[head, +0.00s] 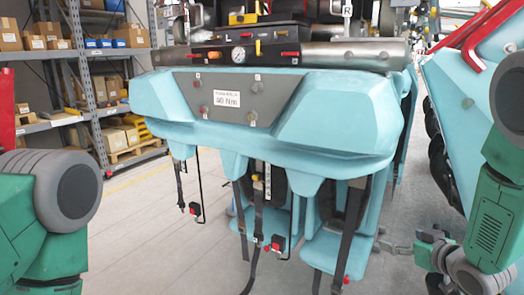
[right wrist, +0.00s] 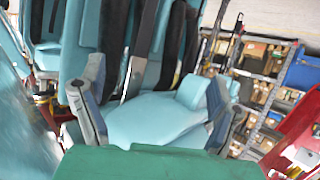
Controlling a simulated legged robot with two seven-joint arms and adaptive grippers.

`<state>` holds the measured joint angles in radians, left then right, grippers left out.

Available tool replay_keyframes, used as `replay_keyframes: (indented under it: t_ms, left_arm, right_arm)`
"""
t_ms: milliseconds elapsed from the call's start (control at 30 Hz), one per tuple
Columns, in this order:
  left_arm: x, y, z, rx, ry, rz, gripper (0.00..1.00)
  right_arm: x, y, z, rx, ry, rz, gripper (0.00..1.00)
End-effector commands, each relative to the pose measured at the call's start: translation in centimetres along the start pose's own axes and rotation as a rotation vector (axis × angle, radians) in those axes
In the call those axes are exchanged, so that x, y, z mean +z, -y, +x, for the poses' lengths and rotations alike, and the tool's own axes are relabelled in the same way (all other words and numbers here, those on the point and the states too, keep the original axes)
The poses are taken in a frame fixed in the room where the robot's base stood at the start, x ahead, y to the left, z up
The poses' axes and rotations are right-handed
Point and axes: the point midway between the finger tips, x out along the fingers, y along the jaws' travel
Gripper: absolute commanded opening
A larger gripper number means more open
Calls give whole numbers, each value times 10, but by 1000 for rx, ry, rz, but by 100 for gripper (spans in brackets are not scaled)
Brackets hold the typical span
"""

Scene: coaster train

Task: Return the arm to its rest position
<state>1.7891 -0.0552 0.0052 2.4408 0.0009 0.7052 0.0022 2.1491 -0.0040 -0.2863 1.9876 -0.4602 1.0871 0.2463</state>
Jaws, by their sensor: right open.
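My right arm comes in at the right edge of the head view, green and grey. Its gripper (head: 408,248) points left, low beside the turquoise coaster train (head: 255,130). In the right wrist view the two grey fingers of this gripper (right wrist: 155,108) are wide apart with nothing held between them. A turquoise seat (right wrist: 150,118) lies beyond the fingers; I cannot tell the exact gap. My left arm shows as green and grey links at the left edge of the head view, and its gripper is out of the picture.
Black straps with red buckles (head: 277,243) hang below the train. A turquoise panel with a red bar (head: 472,50) stands close to my right arm. Shelves with cardboard boxes (head: 45,35) stand at the back left. Grey floor (head: 140,225) is clear at the left.

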Motion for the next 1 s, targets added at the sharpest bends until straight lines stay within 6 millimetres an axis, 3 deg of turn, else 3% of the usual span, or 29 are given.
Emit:
replay_keyframes:
  t_ms: [33,200,267,400,500,600,700,833,1000]
  left_arm:
    - [0,0,7,0,0,0,59]
    - [1,0,18,0,0,0,59]
    - [1,0,22,0,0,-1,59]
    - [2,0,32,-1,0,-1,59]
    - [2,0,38,-1,0,-1,59]
    - [2,0,42,-1,0,-1,59]
    - [2,0,45,0,0,-1,59]
    - [2,0,46,0,0,0,59]
    - [2,0,45,0,0,0,59]
  right_arm:
    - [42,16,-4,8,83,23,84]
    - [159,62,-38,43,354,85,84]
    - [198,79,-57,50,455,102,84]
    - [282,114,-112,58,693,142,84]
    - [328,135,-156,56,850,163,84]
    - [359,152,-195,49,975,176,84]
    - [376,162,-222,44,1058,182,84]
    - [382,170,-238,42,1107,183,84]
    - [380,173,-238,46,1110,179,84]
